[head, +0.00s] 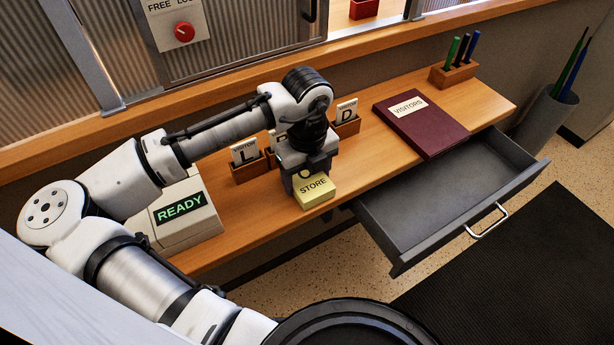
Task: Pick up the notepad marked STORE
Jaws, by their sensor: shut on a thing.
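The notepad marked STORE (314,191) is a small yellow block with dark lettering on its near side. It is at the front edge of the wooden counter (250,219), near the middle of the head view. My gripper (310,176) points down over it and is shut on it. The fingers hide the pad's back part. I cannot tell whether the pad touches the counter or is lifted a little.
A grey drawer (440,200) stands open and empty to the right. A maroon VISITORS book (425,130), a pen block (453,75) and badge holders (250,168) are on the counter. A READY display unit (180,215) stands at left. A bin (545,120) stands at far right.

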